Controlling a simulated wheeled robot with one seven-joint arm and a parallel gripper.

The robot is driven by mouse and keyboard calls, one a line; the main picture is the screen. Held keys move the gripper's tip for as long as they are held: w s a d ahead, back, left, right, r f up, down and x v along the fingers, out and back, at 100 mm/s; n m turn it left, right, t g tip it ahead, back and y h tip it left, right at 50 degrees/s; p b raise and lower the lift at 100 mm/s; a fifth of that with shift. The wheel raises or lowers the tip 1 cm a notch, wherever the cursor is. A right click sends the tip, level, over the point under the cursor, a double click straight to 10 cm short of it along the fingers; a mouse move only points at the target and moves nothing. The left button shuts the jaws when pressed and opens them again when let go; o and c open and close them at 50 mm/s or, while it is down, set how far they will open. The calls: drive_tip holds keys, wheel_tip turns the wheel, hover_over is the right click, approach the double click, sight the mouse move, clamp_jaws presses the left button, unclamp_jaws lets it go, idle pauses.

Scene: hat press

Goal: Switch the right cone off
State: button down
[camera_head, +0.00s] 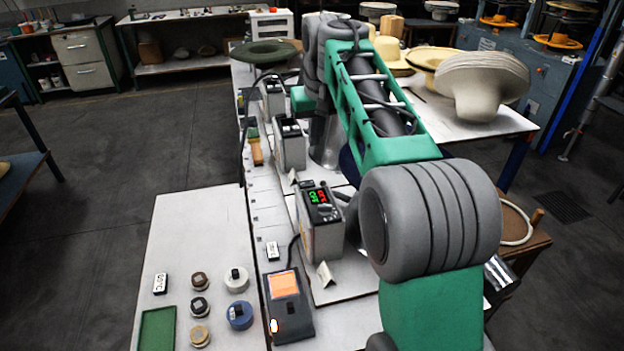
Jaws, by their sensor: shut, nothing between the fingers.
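Several control boxes stand in a row along the white bench. The nearest box (322,236) has a dark top panel with small red and green lit digits, too small to read. A middle box (290,148) and a far box (272,98) stand behind it. A silvery metal body (326,140), perhaps a cone, stands right of the middle box, partly behind my arm. Another silvery piece (500,274) shows at the lower right, mostly covered by my arm. I cannot tell which is the right cone. My green and grey arm crosses the right half; my gripper is out of sight.
A dark device with an orange screen (285,284) lies before the nearest box, by a small folded card (325,274). Several round weights or knobs (238,281) and a green tray (157,330) lie front left. Hat forms (480,84) stand back right.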

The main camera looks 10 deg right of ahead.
sight(311, 182)
drive_tip(key=x, duration=1.3)
drive_tip(key=shift+s+p, duration=0.4)
drive_tip(key=shift+s, duration=0.05)
drive_tip(key=shift+f, duration=0.5)
